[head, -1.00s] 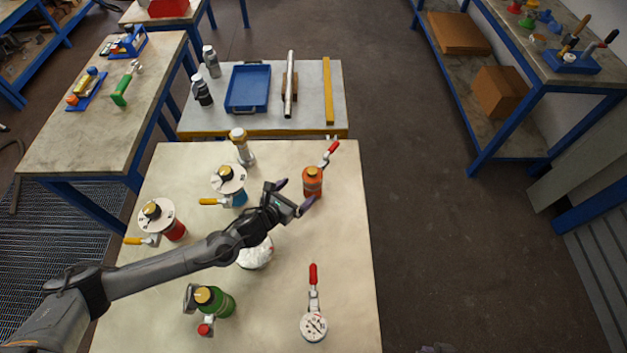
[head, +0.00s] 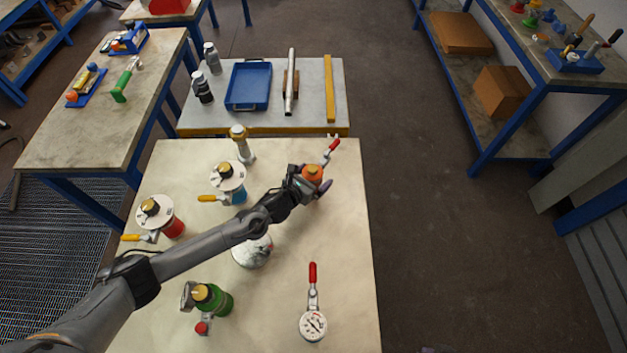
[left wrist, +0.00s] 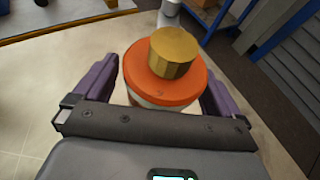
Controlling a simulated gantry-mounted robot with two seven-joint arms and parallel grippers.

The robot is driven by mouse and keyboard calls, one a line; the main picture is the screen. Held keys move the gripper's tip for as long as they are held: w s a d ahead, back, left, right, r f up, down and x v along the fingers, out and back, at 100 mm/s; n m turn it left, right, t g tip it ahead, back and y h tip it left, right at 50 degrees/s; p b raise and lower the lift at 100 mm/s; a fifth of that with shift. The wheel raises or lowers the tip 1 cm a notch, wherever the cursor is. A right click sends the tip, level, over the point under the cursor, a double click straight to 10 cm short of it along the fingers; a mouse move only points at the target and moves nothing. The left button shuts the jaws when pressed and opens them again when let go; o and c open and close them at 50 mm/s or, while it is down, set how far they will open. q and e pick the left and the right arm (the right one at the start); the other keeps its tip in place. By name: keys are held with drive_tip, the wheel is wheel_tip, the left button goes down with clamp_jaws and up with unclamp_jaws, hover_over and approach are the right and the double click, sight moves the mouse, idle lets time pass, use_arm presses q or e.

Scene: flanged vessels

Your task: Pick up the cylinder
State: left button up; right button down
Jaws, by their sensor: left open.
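The orange cylinder (head: 313,173) with a brass cap stands on the cream table at its right side, with a red-handled valve (head: 331,150) beyond it. My left gripper (head: 318,184) is open around it, one finger on each side. In the left wrist view the cylinder's orange top (left wrist: 165,84) sits between the two purple fingers (left wrist: 163,88), with a small gap visible on the left. The lower part of the cylinder is hidden. My right gripper does not show clearly.
Other vessels stand on the table: blue (head: 238,195), red (head: 174,228), green (head: 218,302), and a white one (head: 252,252) under my left arm. A gauge (head: 313,325) with a red handle lies at the front. The table's right side is mostly clear.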

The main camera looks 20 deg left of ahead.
use_arm(q)
drive_tip(key=c, duration=1.4)
drive_tip(key=shift+w, duration=0.1)
drive_tip(key=shift+c, duration=0.7)
drive_tip(key=shift+r, duration=0.15)
